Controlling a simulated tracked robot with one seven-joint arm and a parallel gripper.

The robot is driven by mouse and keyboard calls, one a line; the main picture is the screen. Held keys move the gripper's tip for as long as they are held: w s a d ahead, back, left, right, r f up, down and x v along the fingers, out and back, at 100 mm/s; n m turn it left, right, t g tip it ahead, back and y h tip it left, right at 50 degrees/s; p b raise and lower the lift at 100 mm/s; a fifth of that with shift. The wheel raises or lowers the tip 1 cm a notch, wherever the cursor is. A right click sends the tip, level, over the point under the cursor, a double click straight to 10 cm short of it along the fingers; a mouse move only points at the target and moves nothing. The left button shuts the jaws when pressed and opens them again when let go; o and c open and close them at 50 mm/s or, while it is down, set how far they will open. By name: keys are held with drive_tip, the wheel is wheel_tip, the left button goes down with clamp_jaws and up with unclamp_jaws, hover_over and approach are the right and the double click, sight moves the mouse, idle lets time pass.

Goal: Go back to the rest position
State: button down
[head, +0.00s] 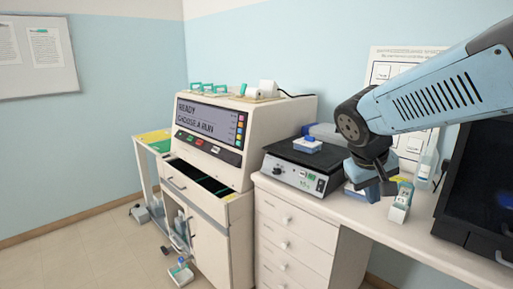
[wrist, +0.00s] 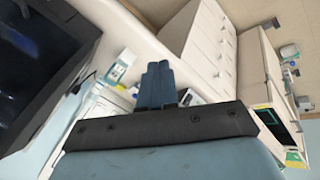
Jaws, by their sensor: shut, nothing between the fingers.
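My gripper (head: 374,191) hangs at the end of my blue arm, above the right-hand bench and just right of the grey hotplate unit (head: 300,172). In the wrist view the two blue fingers (wrist: 156,85) lie together, shut with nothing between them. Part of the bench behind the gripper is hidden.
An open drawer (head: 195,186) with dark slots sits below the machine's front. A blue-and-white block (head: 307,144) lies on the hotplate's dark top. A dark-fronted cabinet (head: 482,190) stands at the right of the bench (head: 430,238). The floor (head: 80,250) at the left is mostly clear.

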drive_tip(key=s+a+r+m+t+y, duration=0.1)
drive_tip(key=s+a+r+t+y, duration=0.1)
drive_tip(key=s, duration=0.5)
drive_tip(key=shift+s+r+y, duration=0.4)
drive_tip(key=shift+r+y, duration=0.3)
drive_tip(key=shift+y, duration=0.3)
idle(0.8)
